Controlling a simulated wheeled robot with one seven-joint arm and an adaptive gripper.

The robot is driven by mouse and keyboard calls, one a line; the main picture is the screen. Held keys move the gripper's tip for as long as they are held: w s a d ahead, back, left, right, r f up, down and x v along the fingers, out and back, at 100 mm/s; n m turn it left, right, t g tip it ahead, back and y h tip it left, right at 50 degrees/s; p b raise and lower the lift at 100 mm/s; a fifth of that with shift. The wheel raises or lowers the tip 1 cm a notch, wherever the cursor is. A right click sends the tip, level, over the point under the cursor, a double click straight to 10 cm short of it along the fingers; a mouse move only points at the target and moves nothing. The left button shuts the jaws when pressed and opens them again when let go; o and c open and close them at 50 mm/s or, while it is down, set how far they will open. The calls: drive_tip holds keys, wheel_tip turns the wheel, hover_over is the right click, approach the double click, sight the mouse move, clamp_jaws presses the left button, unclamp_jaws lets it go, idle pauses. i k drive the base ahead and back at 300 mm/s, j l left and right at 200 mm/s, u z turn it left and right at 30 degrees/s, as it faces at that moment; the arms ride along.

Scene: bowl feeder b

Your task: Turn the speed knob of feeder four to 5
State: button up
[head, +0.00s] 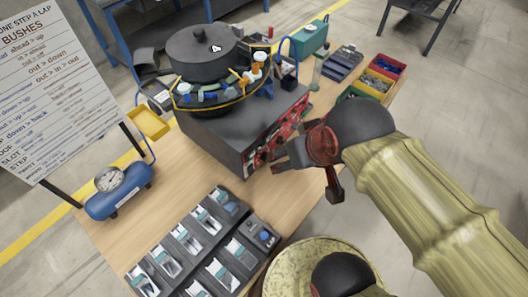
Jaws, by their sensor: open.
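A bowl feeder with a dark round bowl (208,62) stands on a grey box base (215,135) on the table. The base's red front panel (285,125) carries small knobs and fittings. I cannot read any label or setting, nor tell which part is feeder four or its speed knob. My gripper (308,180) is open and empty, just right of the lower end of the panel. Its near finger points down toward the table. The gripper and wrist hide part of the panel's surroundings. I cannot tell whether a finger touches the panel.
Several grey trays or units (200,240) lie at the table's front. A blue tank with a gauge (118,190) is at left, below a printed sign board (55,75). A yellow bin (149,123), red bin (385,68) and green box (309,37) stand around. Bare wood (190,185) lies front-left of the feeder.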

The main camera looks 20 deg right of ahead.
sight(263, 157)
drive_tip(key=k+j+z, duration=0.1)
drive_tip(key=z, duration=0.25)
drive_tip(key=k+z, duration=0.4)
drive_tip(key=i, duration=0.05)
